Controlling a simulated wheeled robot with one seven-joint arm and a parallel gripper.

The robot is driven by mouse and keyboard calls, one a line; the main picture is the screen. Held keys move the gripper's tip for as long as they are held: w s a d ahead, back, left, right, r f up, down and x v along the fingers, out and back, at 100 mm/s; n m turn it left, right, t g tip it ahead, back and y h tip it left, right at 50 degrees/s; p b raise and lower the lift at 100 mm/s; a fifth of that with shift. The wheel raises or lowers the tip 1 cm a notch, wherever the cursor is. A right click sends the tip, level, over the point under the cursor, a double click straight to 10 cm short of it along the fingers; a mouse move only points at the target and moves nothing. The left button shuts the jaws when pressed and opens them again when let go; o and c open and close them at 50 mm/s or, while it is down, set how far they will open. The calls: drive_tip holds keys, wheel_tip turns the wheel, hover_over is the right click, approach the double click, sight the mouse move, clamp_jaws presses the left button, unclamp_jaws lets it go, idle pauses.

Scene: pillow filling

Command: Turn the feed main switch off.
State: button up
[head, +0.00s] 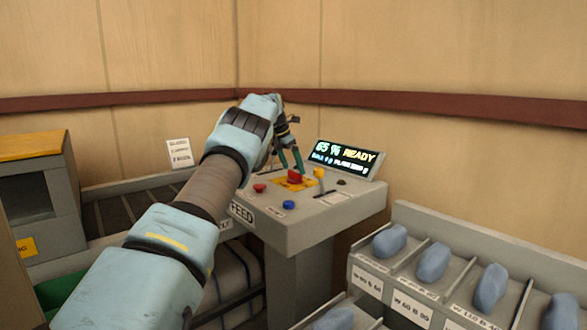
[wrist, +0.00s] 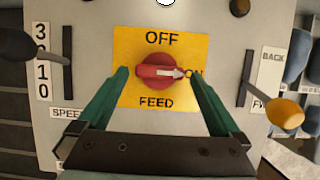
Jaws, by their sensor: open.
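The feed main switch is a red rotary knob (head: 295,177) on the grey control console. In the wrist view the red knob (wrist: 158,84) sits on a yellow plate (wrist: 128,45) marked OFF at the top, ON at the right and FEED below. Its white arrow points right, at ON. My gripper (head: 288,160) is just above the console at the knob. In the wrist view my gripper (wrist: 159,73) is open, with one green finger on each side of the knob. A gap shows between each finger and the knob.
A speed slider (wrist: 68,60) lies left of the switch, and a slider with a yellow handle (wrist: 286,113) right. The console also bears a red button (head: 260,188), a blue button (head: 288,204) and a display (head: 345,158) reading 65 % READY. Bins (head: 400,262) with blue pillows stand right.

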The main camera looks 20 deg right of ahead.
drive_tip(key=shift+x, duration=0.85)
drive_tip(key=shift+c, duration=0.2)
drive_tip(key=c, duration=1.1)
